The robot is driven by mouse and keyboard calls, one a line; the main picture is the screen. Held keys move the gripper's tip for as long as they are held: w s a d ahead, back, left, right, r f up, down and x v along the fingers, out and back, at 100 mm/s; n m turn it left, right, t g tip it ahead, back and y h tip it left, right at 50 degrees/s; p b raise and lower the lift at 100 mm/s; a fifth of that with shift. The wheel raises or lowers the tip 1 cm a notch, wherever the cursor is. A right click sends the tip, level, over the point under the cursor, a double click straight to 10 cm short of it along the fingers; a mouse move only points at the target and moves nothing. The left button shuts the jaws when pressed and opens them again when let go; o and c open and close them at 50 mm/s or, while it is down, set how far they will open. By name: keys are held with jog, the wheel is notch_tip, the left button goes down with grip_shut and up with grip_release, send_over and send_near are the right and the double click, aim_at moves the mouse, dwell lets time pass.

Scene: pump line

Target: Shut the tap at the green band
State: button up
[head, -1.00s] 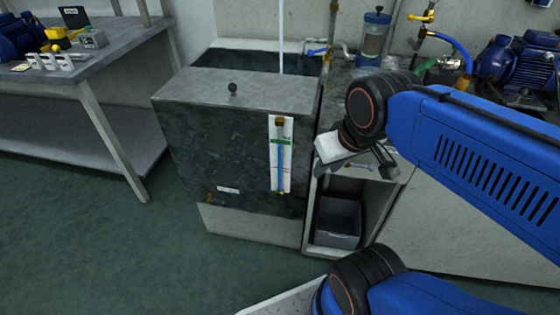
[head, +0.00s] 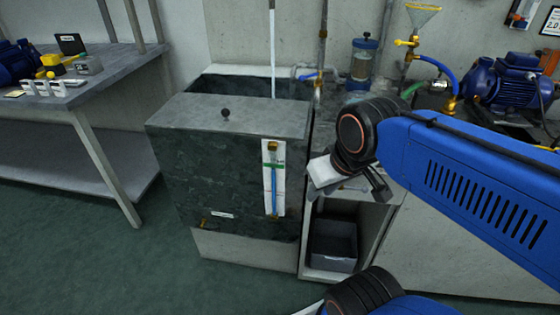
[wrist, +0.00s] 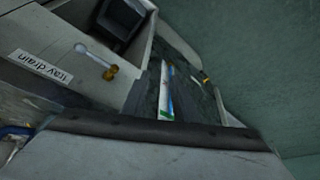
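A dark stone-like tank (head: 180,165) stands in the middle of the head view, with a thin water stream (head: 272,50) falling into it. On its front is a white sight gauge (head: 281,195) with a blue column and a green band (head: 273,166). The column's top looks close to the band; I cannot tell the exact gap. A tap with a blue lever (head: 308,77) sits on the pipework behind the tank's right side. My gripper (head: 350,182) is right of the gauge, in front of the tap and apart from it. Its fingers are unclear.
A bench (head: 95,95) with small items stands left. An open cabinet with a grey bin (head: 333,244) is right of the tank. The wrist view shows a "tray drain" label (wrist: 40,67) and a brass-ended lever (wrist: 95,62). Floor at left is clear.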

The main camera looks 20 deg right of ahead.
notch_tip(320, 180, up, 33)
jog(key=m+g, duration=0.3)
jog(key=m, duration=1.2)
send_over(311, 76)
jog(key=s, duration=0.3)
jog(key=w+f, duration=0.3)
jog(key=f, duration=1.4)
jog(key=shift+d, duration=0.1)
grip_shut()
